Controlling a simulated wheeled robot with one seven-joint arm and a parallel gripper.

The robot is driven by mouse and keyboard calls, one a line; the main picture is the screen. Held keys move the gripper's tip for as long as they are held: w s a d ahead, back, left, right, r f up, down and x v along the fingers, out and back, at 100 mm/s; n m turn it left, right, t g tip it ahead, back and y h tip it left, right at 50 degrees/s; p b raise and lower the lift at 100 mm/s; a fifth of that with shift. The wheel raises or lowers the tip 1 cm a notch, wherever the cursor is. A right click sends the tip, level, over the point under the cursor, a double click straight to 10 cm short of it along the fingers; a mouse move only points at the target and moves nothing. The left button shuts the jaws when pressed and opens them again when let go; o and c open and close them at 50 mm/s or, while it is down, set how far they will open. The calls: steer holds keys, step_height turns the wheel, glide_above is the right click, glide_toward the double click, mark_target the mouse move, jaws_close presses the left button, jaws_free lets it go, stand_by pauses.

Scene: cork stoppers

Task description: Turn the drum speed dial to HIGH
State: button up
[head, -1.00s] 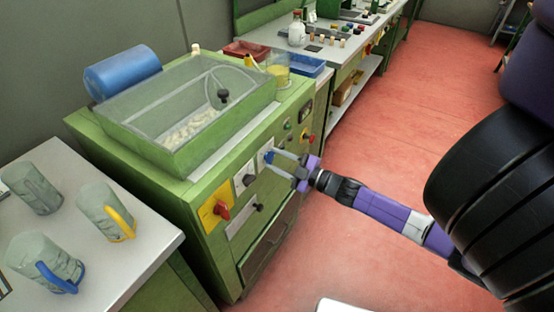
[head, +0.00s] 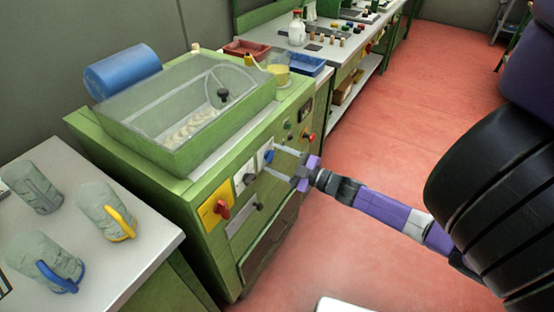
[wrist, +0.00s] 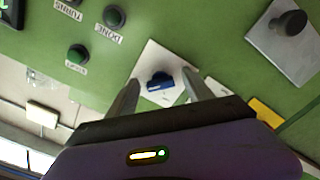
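The drum speed dial is most likely the blue knob (head: 269,155) on a white plate on the green machine's front. In the wrist view the blue knob (wrist: 160,82) lies between my two fingers, with a gap visible on both sides. My gripper (head: 271,158) is open and empty, with its fingers pointing at the panel. How close the fingertips are to the panel is hard to tell. The marks on the white plate (wrist: 155,55) are too small to read, so I cannot tell the dial's setting.
A red knob (head: 222,209) on a yellow plate and black knobs (head: 249,179) sit left of the dial. Green buttons (wrist: 78,53) and a red knob (head: 308,136) lie on its other side. The clear-lidded drum tank (head: 185,112) is above.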

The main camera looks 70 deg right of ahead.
steer(key=v, duration=0.7)
steer(key=shift+s+b, duration=0.4)
steer(key=shift+a, duration=0.1)
steer(key=w+a+r+y, duration=0.1)
steer(key=a+r+y, duration=0.15)
steer(key=a, duration=1.35)
steer(key=s+a+r+m+g, duration=0.1)
steer(key=s+a+r+m, duration=0.1)
steer(key=a, duration=0.5)
steer(key=s+a+r+m+y, duration=0.1)
steer(key=s+a, duration=0.3)
steer(key=a, duration=0.4)
steer(key=s+a+r+m+g+y, duration=0.1)
steer(key=s+a+r+m, duration=0.2)
steer(key=a, duration=0.4)
steer(key=shift+a+r+g, duration=0.3)
steer(key=shift+a+r, duration=0.05)
steer(key=shift+r, duration=0.25)
